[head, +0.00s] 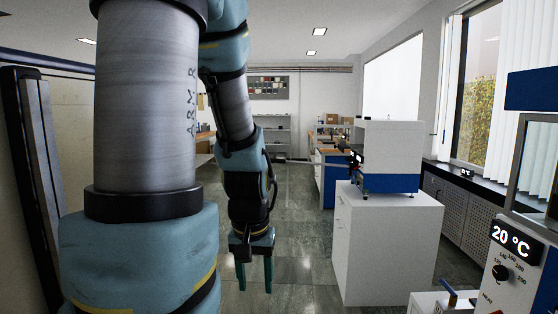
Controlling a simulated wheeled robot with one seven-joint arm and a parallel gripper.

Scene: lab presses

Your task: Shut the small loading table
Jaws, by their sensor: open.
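My gripper (254,284) hangs pointing down at the end of my blue and grey arm. Its two dark green fingers are apart and nothing is between them. At the lower right edge, a heated press (510,262) shows a "20 °C" display and a black dial. A white part with a blue handle (449,297) juts out at its left, cut off by the bottom edge. It may be the small loading table; I cannot tell whether it is open. My gripper is well to the left of it and not touching it.
A white and blue machine (388,157) stands on a white cabinet (385,245) right of my gripper. Shelves and benches stand at the back. The tiled floor (302,240) around my gripper is clear.

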